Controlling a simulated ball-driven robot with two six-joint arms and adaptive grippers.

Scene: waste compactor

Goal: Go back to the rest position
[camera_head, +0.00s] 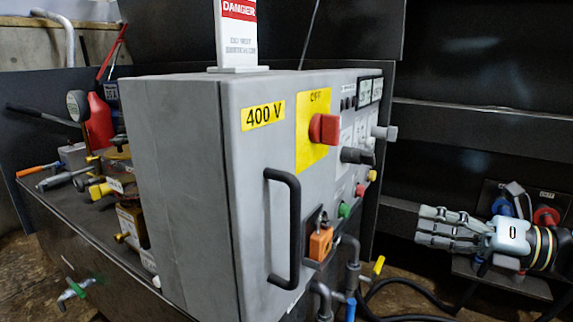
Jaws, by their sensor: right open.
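My right gripper (440,228) is at the right side of the head view. Its grey fingers point left and are apart with nothing seen between them. It is in front of dark panels, to the right of a grey electrical cabinet (180,180) and clear of it. My left gripper is not in view.
The cabinet front carries a black handle (283,228), a red switch (324,128) on a yellow plate and an orange padlock (320,243). A danger sign (238,35) stands on top. Tools and a red bottle (98,120) crowd the bench at left. Black cables (410,286) run low at right.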

